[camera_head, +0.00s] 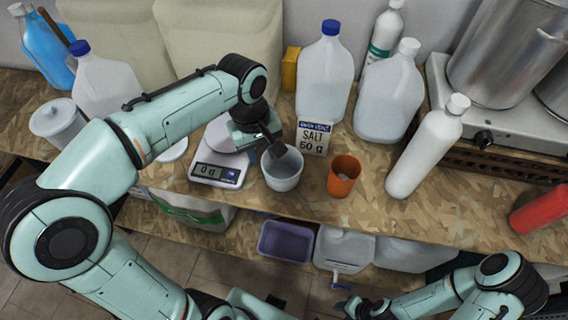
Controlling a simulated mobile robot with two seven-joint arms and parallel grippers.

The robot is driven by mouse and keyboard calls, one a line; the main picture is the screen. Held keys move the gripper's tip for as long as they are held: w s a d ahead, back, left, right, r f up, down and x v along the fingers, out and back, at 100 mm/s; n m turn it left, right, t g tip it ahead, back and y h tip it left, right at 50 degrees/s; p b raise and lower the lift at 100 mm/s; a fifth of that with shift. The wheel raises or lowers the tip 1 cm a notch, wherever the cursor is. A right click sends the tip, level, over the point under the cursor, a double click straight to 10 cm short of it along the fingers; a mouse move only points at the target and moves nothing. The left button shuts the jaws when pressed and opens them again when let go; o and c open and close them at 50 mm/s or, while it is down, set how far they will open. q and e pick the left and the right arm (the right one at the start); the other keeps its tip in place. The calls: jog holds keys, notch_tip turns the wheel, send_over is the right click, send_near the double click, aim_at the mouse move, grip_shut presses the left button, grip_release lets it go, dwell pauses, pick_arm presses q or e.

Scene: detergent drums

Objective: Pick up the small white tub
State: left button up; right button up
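The small white tub (283,183) stands upright on the wooden bench, between the kitchen scale and an orange cup. It is open at the top. My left gripper (268,150) reaches down from above at the tub's back-left rim. Its dark fingers overlap the rim in the picture, and one seems to lie over the opening. I cannot tell whether they touch the wall or how far apart they are. My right gripper (366,308) is low at the bottom edge, below the bench front and away from the tub; its fingers are unclear.
The scale (218,172), reading 0 g, stands just left of the tub. The orange cup (343,177) stands close on the right, with a salt 50 g card (313,138) behind. Several jugs and bottles line the back. A purple bin (286,241) sits on the lower shelf.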

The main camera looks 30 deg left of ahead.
aim_at(264, 169)
pick_arm(q)
notch_tip(264, 169, down, 5)
jog(key=shift+s+d+r, duration=0.15)
jog(key=shift+w+f, duration=0.2)
jog(key=shift+f, duration=0.3)
notch_tip(264, 169, down, 5)
jog(key=shift+d+r+b, duration=0.1)
jog(key=shift+b, duration=0.2)
grip_shut()
